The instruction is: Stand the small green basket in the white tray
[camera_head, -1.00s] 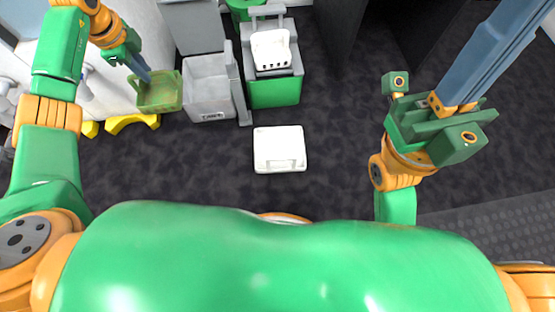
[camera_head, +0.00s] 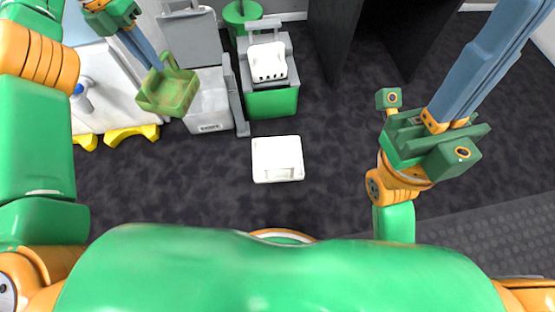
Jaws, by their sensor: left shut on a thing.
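The small green basket (camera_head: 167,94) hangs in the air at the upper left, held by its handle. My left gripper (camera_head: 157,65) is shut on it. The basket is slightly tilted and overlaps the edge of a grey-white bin in the picture. The white tray (camera_head: 277,174) lies flat on the dark floor near the middle, apart from the basket and to its lower right. It looks empty. My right gripper (camera_head: 488,52) is at the upper right, well away from both. Its fingers run toward the top edge, and I cannot tell whether they are open.
A grey-white bin (camera_head: 210,112) with its lid raised stands beside the basket. A green container (camera_head: 272,102) with a white basket (camera_head: 267,62) on top is to its right. A white cabinet with yellow feet (camera_head: 130,135) stands at left. Floor around the tray is clear.

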